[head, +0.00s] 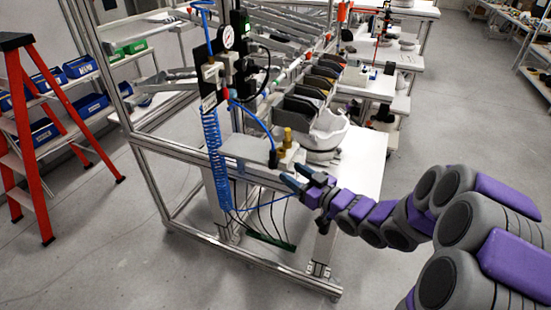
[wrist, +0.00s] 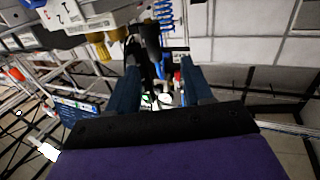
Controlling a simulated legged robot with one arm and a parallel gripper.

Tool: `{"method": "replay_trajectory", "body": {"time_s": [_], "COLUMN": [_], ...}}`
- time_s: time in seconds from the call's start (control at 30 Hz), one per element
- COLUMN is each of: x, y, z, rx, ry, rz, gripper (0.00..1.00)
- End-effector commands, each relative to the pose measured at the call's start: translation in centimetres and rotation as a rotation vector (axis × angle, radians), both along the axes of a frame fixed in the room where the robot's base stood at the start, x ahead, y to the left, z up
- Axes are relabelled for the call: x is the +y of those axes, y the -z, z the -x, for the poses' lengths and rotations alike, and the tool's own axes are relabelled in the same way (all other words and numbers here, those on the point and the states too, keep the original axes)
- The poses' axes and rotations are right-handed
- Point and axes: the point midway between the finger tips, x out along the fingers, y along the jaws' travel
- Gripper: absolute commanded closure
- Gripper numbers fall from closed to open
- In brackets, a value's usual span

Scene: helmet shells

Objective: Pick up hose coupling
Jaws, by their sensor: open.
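The hose coupling appears to be the dark piece (head: 273,158) at the lower end of a blue hose, by the grey block at the bench's front edge. In the wrist view a dark upright piece (wrist: 152,42), likely the same coupling, shows ahead of and between the fingers. My gripper (head: 295,175) is open, with its blue fingers just right of and slightly below the coupling in the head view. In the wrist view my gripper (wrist: 160,70) has its two fingers apart with nothing clearly held. Whether the fingers touch the coupling I cannot tell.
Brass fittings (head: 287,138) stand on the grey block (head: 240,148) close to the coupling. A coiled blue hose (head: 215,160) hangs at the frame's left post. A red ladder (head: 30,130) stands far left; the floor at front is clear.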

Motion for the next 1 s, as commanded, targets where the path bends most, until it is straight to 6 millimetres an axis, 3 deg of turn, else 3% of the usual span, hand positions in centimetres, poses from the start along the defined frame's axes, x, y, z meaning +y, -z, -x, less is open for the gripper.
{"method": "replay_trajectory", "body": {"time_s": [0.37,0.8,1.0], "x": [0.8,5.7,5.7], "y": [-0.3,-0.5,-0.7], "z": [-3.4,-5.8,-7.3], "rx": [-0.002,-0.003,-0.002], "ry": [0.002,-0.003,0.002], "rz": [-0.021,-0.002,-0.009], "gripper": [0.49,0.49,0.49]}}
